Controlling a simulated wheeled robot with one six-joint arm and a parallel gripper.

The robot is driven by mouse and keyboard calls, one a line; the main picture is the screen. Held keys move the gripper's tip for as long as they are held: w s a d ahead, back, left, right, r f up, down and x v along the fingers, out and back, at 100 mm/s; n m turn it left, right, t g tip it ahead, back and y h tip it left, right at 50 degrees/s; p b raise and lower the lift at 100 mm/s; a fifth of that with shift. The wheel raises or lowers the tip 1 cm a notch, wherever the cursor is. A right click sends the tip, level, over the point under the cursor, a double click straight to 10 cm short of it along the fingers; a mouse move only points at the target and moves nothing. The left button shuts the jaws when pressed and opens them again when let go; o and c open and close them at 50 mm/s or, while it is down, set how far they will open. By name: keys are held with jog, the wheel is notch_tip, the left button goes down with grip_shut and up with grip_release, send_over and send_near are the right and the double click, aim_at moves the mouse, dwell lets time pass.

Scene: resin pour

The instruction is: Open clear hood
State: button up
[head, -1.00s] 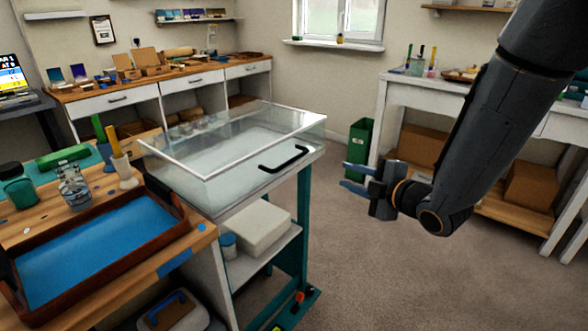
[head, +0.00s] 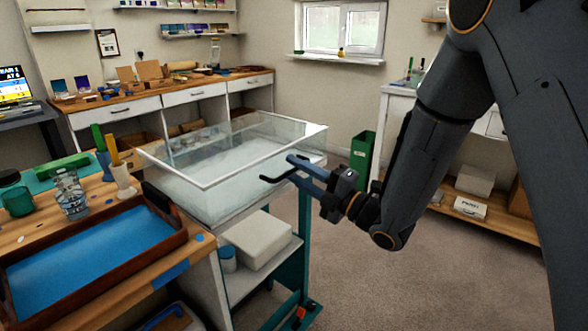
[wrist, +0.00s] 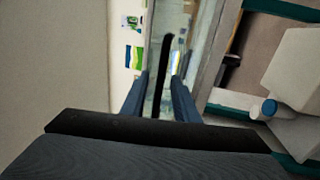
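The clear hood (head: 188,178) is a transparent box with pale edges, sitting down on a white-topped stand left of my arm in the head view. Its black bar handle (head: 270,179) is on the side facing my gripper. My gripper (head: 292,167) is at this handle, and its blue fingers partly hide it. In the wrist view the handle (wrist: 163,72) runs lengthwise between the two fingertips (wrist: 158,80). Gaps show on both sides of it, so the fingers look open around it and not closed on it.
A workbench with a blue-lined tray (head: 90,255), cups and a glass jar (head: 70,195) stands close on the left. The stand's lower shelf holds a white box (head: 256,238). A green bin (head: 362,158) stands behind my gripper. The carpet at front right is clear.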

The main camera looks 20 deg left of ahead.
jog(key=shift+w+a, duration=0.15)
jog(key=shift+a, duration=0.2)
grip_shut()
jog(key=shift+r, duration=0.1)
